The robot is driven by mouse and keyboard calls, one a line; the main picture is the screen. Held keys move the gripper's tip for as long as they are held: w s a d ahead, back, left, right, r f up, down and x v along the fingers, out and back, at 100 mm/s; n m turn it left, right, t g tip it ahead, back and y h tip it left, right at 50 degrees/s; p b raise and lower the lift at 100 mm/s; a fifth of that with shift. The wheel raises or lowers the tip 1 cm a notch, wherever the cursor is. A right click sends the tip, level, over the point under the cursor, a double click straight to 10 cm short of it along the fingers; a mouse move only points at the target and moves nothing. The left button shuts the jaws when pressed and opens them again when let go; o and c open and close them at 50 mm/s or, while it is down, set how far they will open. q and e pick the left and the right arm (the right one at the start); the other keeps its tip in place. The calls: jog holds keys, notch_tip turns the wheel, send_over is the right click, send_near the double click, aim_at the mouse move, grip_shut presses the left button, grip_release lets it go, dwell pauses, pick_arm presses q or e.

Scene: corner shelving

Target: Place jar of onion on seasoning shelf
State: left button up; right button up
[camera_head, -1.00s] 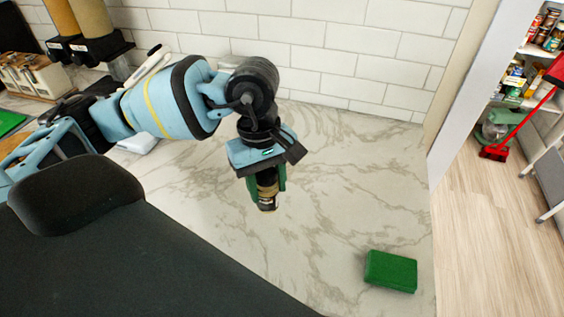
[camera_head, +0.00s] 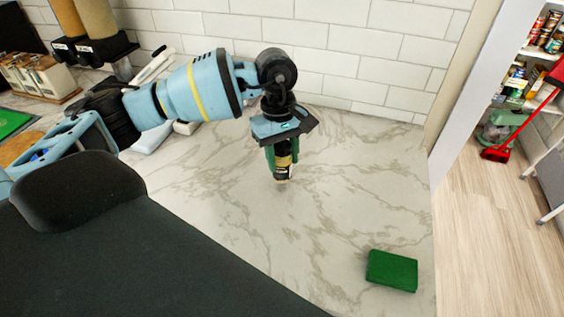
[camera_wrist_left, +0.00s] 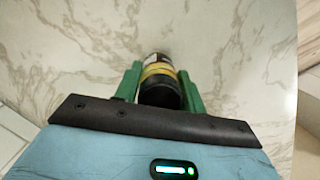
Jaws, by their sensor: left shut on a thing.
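My left gripper (camera_head: 281,155) is shut on a small dark jar (camera_head: 283,164) with a yellow band and holds it above the marble countertop. In the left wrist view, the jar (camera_wrist_left: 159,82) sits between the green fingers of the left gripper (camera_wrist_left: 160,85), its dark end toward the palm. Its label is too small to read, so I cannot tell whether it is onion. The pantry shelves (camera_head: 513,104) at the far right hold cans and jars; I cannot tell whether one is the seasoning shelf. My right gripper is not in view.
A green sponge-like block (camera_head: 392,270) lies on the countertop (camera_head: 330,225) near its right edge. A white tiled wall (camera_head: 350,70) stands behind. Dispensers (camera_head: 97,40) and a jar rack (camera_head: 38,75) stand at the left. A red broom (camera_head: 497,154) stands by the pantry. The counter's middle is clear.

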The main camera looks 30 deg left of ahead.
pick_arm(q)
jog(key=shift+f, duration=1.1)
jog(key=shift+f, duration=0.15)
jog(key=o, duration=1)
jog(key=shift+o, duration=0.2)
jog(key=r, duration=0.4)
jog(key=a+r, duration=0.1)
jog(key=r, duration=0.7)
jog(key=shift+w+a+r, duration=0.1)
jog(key=shift+w+a, duration=0.2)
jog(key=shift+w, duration=0.1)
